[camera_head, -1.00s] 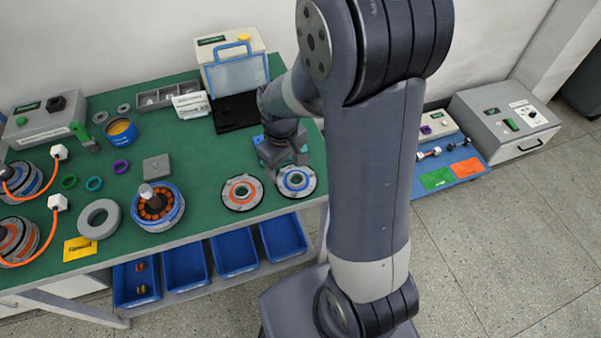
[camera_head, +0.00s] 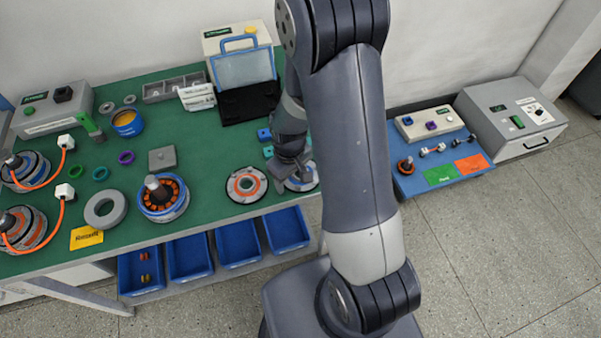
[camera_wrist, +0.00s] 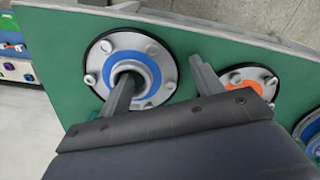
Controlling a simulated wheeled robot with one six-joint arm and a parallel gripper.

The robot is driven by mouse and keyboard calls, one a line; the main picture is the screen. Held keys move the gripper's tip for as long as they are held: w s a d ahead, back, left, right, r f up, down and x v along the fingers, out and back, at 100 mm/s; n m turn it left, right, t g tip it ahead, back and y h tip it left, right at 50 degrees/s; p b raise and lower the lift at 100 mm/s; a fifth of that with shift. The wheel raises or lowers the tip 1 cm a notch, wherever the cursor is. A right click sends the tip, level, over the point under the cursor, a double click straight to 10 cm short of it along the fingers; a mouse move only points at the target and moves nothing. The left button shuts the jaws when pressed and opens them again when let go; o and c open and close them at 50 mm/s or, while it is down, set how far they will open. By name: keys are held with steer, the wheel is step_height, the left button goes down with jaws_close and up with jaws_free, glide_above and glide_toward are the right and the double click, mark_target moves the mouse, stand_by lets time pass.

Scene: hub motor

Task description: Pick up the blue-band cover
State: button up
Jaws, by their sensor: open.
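The blue-band cover (camera_head: 312,184) lies flat near the front edge of the green table, partly hidden by my gripper and arm. In the wrist view the blue-band cover (camera_wrist: 154,68) shows as a grey disc with a blue ring, a centre hole and bolt heads. My gripper (camera_head: 290,178) is open and empty, pointing down at the cover's left part. In the wrist view my gripper (camera_wrist: 160,74) has one finger in front of the cover's centre and the other between this cover and the orange-band cover (camera_wrist: 266,88). I cannot tell whether a finger touches.
The orange-band cover (camera_head: 236,184) lies just left of the blue one. A stator with orange coils (camera_head: 162,198) and a grey ring (camera_head: 94,211) stand farther left.

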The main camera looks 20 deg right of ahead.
steer(key=shift+c, duration=0.4)
steer(key=c, duration=1.1)
steer(key=shift+r, duration=0.1)
